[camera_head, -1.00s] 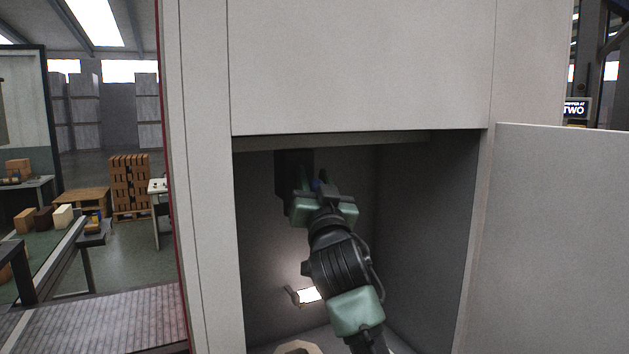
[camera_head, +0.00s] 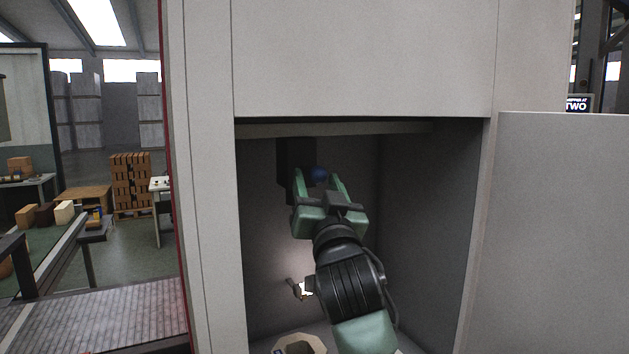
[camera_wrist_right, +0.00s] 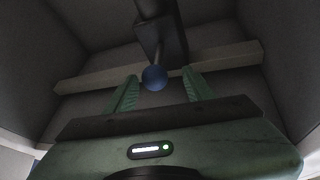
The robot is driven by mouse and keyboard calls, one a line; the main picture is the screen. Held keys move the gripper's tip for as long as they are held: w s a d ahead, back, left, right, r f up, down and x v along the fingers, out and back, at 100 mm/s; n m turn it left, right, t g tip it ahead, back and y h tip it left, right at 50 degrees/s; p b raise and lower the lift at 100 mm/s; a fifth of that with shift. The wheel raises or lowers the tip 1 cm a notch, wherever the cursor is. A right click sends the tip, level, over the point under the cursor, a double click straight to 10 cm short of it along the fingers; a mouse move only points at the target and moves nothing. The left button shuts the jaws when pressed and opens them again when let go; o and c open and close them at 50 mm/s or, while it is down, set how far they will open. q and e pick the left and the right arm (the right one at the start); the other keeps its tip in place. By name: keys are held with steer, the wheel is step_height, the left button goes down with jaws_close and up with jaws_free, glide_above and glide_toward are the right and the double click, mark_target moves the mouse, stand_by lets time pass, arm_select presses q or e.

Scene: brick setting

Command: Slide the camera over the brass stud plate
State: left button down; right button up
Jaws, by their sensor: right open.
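My right gripper (camera_head: 316,176) reaches into a grey cabinet opening, its two green fingers spread. A dark blue ball (camera_head: 320,173) shows between the fingertips, and it also shows between the open fingers in the right wrist view (camera_wrist_right: 154,78). No grip on it shows. The ball is in front of a black block (camera_head: 289,158), which also shows in the right wrist view (camera_wrist_right: 170,45). I cannot tell for certain whether this block is the camera. A tan-rimmed piece (camera_head: 313,341) is cut off at the bottom edge; I cannot identify it as the brass stud plate. My left gripper is out of view.
The cabinet's side wall (camera_head: 425,220) and top edge (camera_head: 360,129) close in around my right arm. A small bracket with a bright patch (camera_head: 303,290) sits lower inside. An open door panel (camera_head: 560,230) stands at the right. A conveyor (camera_head: 110,320) lies at the left.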

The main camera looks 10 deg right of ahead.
steer(key=shift+v, duration=1)
